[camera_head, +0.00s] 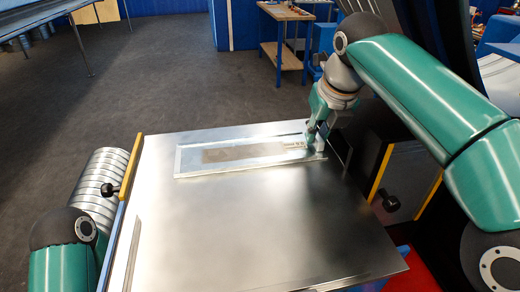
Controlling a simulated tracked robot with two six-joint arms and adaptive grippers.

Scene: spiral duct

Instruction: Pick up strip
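The strip (225,155) looks like a long, flat, shiny metal piece with a darker brownish middle. It lies lengthwise across the far part of the metal table (250,235). My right gripper (313,145) points down at the right end of the strip, touching it or very close to it. Its fingers are small and blend with the bright metal, so whether they are open or shut on the strip is unclear. Only a green and dark part of my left arm shows at the lower left. My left gripper is out of view.
A yellow-edged bar (133,165) with a black knob borders the table's left side. A ribbed silver spiral duct (98,185) stands left of it. A dark box with yellow edges (390,160) is at the right. A wooden bench (285,40) stands behind.

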